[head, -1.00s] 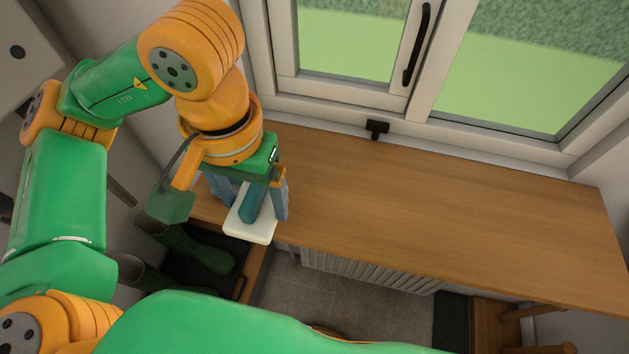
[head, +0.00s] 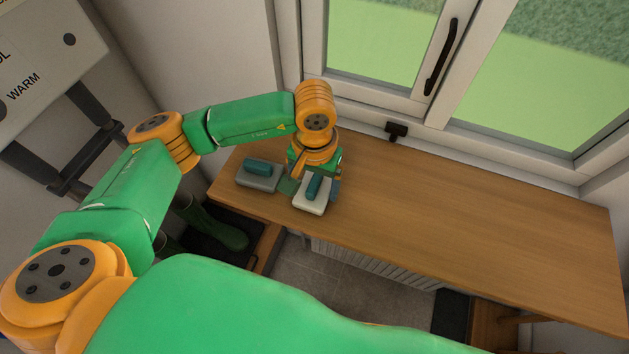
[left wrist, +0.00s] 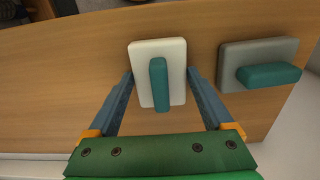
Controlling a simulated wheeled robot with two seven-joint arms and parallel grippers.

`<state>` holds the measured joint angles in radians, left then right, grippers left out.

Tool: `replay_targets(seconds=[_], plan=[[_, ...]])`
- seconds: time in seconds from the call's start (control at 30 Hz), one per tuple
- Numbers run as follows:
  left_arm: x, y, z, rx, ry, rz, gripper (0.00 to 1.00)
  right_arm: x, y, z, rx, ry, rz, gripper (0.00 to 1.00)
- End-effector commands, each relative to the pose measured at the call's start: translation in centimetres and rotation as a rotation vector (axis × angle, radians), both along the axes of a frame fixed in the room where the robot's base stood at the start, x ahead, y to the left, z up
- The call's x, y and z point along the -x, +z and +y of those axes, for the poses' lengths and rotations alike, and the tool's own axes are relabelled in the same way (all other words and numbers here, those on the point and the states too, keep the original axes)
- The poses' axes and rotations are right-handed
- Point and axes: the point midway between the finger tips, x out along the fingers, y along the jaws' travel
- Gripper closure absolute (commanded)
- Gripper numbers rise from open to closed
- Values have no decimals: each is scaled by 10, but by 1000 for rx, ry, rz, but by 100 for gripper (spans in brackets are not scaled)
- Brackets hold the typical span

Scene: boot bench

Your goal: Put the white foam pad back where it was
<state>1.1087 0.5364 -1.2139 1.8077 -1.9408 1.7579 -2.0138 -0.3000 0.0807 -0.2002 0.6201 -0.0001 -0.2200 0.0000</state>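The white foam pad (head: 312,207), with a teal grip on top, is at the left part of the wooden bench, near its front edge. My left gripper (head: 314,190) points down over it. In the left wrist view, the fingers (left wrist: 160,72) lie along two opposite sides of the white pad (left wrist: 177,60) and appear to touch it, with the teal grip between them. I cannot tell whether the pad rests on the bench or hangs just above it. My right gripper is not in view.
A grey pad (head: 262,183) with a teal grip lies on the bench (head: 450,225) just left of the white pad. The bench is clear to the right. Windows stand behind it. Green boots (head: 228,234) stand on a dark tray below left.

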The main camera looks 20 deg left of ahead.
Motion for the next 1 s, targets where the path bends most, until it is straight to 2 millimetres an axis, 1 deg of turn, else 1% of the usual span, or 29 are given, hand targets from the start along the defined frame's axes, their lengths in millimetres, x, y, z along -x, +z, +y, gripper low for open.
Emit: replay_targets(seconds=[0.23,0.3,0.37,0.47,0.63,0.7,0.77,0.8,0.87,1.0], plan=[[0,1,0,0,1,0,0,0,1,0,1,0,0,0],[0,5,0,0,1,1,0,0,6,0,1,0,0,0],[-1,8,0,1,1,-2,0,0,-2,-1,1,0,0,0],[-1,26,0,1,-1,-7,0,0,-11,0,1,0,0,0],[-1,74,-1,2,-1,-8,0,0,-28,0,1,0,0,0],[0,93,-1,1,0,-6,0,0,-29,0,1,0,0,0],[0,107,0,-1,1,-6,0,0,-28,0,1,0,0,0],[0,113,0,0,1,-4,0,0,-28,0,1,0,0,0],[0,119,0,0,0,-2,0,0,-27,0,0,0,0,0],[1,123,0,1,1,0,0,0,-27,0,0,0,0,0]])
